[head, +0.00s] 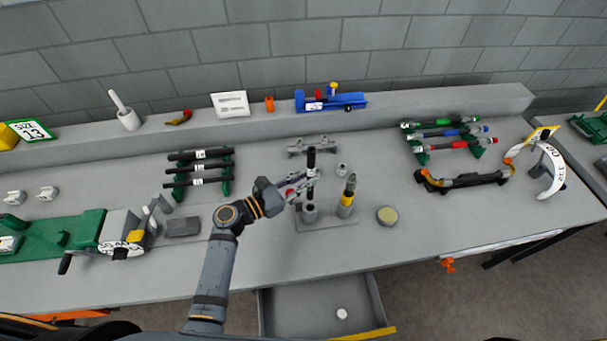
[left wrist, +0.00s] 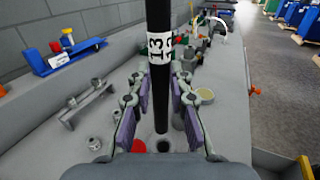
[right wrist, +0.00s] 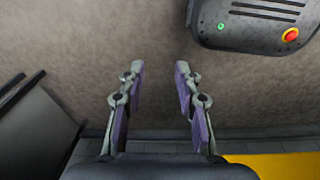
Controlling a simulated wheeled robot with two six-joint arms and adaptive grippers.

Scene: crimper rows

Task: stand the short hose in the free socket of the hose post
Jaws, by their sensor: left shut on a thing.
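My left gripper (head: 310,181) is shut on a black short hose (head: 311,160) with a white label reading 13. In the left wrist view the hose (left wrist: 160,95) stands upright between the fingers (left wrist: 160,100). Its lower end shows just above a dark round socket hole (left wrist: 165,146); a small gap seems to remain between them. In the head view the hose post's grey socket (head: 310,213) is right below the gripper, on a flat base plate (head: 330,224). A dark piece with a yellow band (head: 348,194) stands at the plate's right. My right gripper (right wrist: 155,90) is open and empty.
A rack with several black hoses (head: 200,168) lies left of my left arm, a rack of coloured hoses (head: 447,137) at right. A grey bracket (head: 311,146) stands behind the post, a round tan-topped disc (head: 387,215) to its right. An open drawer (head: 320,305) is in front.

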